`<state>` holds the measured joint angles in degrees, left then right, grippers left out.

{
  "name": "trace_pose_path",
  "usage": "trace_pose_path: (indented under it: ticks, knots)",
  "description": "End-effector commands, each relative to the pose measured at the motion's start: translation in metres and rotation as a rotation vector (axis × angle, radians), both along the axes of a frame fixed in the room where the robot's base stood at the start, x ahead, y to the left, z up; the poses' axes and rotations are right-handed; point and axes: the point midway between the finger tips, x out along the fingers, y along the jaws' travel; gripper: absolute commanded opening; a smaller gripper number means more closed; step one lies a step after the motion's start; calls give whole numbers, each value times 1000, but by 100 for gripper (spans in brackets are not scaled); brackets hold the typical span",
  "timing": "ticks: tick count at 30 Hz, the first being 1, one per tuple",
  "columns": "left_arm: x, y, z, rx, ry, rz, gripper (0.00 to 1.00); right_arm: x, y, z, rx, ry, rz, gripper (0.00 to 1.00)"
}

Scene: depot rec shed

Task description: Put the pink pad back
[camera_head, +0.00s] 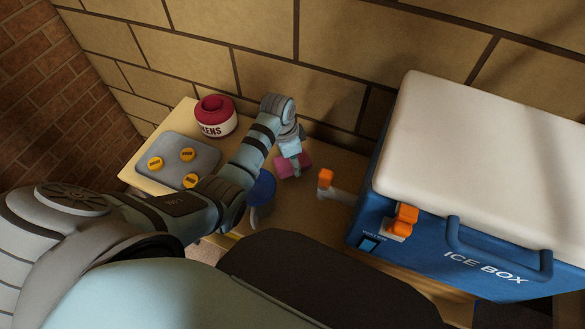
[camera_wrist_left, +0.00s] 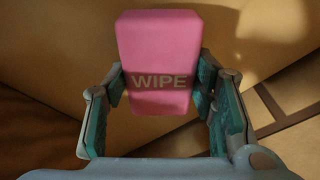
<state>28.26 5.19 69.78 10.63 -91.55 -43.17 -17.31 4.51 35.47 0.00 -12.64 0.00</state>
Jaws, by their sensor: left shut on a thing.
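The pink pad (camera_head: 284,170), a block marked WIPE, is held in my left gripper (camera_head: 294,161) above or at the wooden table top, beside the blue round thing; I cannot tell whether it touches the table. In the left wrist view the pad (camera_wrist_left: 160,50) stands lengthwise between the two teal-lined fingers (camera_wrist_left: 160,88), which press on its sides. My right gripper is not in view.
A grey tray (camera_head: 169,146) with yellow discs and a red-and-white pot (camera_head: 216,118) stand at the left of the table. A blue round thing (camera_head: 263,186) is partly hidden by my arm. An orange-topped tap (camera_head: 326,178) and a blue ice box (camera_head: 430,255) stand right.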

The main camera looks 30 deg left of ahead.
Motion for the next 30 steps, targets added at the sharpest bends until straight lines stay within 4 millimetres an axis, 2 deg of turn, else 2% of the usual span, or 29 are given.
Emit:
trace_pose_path:
  ticks: [1,4,14,15,18,26,30]
  knots:
    - [-1,0,-14,-1,4,1,25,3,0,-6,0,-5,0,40]
    - [-1,0,-32,0,2,1,25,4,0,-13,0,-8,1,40]
    - [-1,1,-35,0,1,2,25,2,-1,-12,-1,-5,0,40]
    - [-1,1,-35,0,0,2,56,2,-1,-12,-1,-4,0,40]
    - [-1,1,-34,0,0,2,71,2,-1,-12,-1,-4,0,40]
    - [-1,1,-34,0,0,2,71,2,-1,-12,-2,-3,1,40]
    - [-1,2,-26,1,-1,2,71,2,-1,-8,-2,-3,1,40]
